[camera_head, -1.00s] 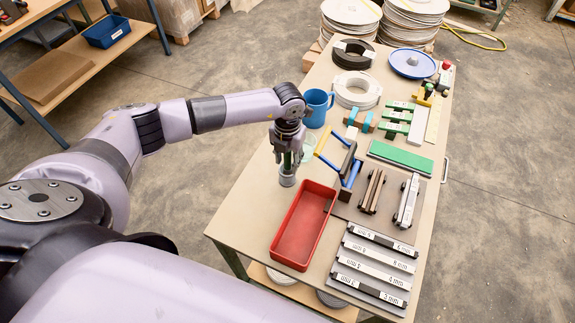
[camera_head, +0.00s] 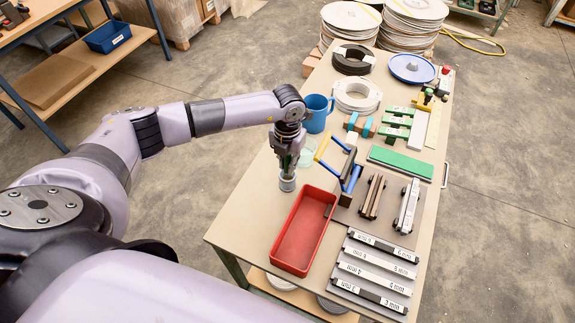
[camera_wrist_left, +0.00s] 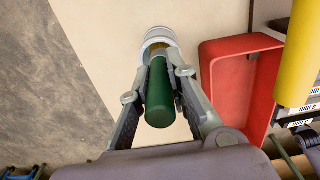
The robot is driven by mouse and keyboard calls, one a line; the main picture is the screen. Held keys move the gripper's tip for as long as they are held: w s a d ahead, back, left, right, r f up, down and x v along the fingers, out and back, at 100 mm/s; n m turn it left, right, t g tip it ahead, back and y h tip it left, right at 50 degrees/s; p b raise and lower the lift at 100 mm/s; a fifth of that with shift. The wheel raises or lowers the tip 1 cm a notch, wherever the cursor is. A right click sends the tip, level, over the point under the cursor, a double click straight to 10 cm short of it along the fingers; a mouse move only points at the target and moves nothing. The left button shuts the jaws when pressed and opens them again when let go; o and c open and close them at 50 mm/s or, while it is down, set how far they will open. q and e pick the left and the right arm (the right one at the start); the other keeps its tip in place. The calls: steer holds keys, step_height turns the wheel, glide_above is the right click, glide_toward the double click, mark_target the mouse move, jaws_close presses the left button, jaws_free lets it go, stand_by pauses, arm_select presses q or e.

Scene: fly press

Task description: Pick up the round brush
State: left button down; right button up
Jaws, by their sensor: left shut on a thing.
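The round brush (camera_head: 287,183) stands upright on the table, its grey round head at the bottom. In the left wrist view its dark green handle (camera_wrist_left: 160,92) lies between my fingers, with the pale round head (camera_wrist_left: 158,37) beyond. My left gripper (camera_head: 287,160) is shut on the green handle from above; the fingers also show in the left wrist view (camera_wrist_left: 160,75). The head appears to rest on the table top. My right gripper is not in view.
A red tray (camera_head: 330,200) sits just right of the brush. A blue mug (camera_head: 316,115), a pale green glass (camera_head: 308,150) and a yellow-and-blue frame tool (camera_head: 323,147) stand close behind. Bare table (camera_head: 245,215) lies to the left and front.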

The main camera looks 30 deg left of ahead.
arm_select(q)
step_height(320, 180, up, 19)
steer(key=b, duration=0.4)
steer(key=shift+r+b, duration=0.15)
steer(key=shift+b, duration=0.15)
stand_by(2.2)
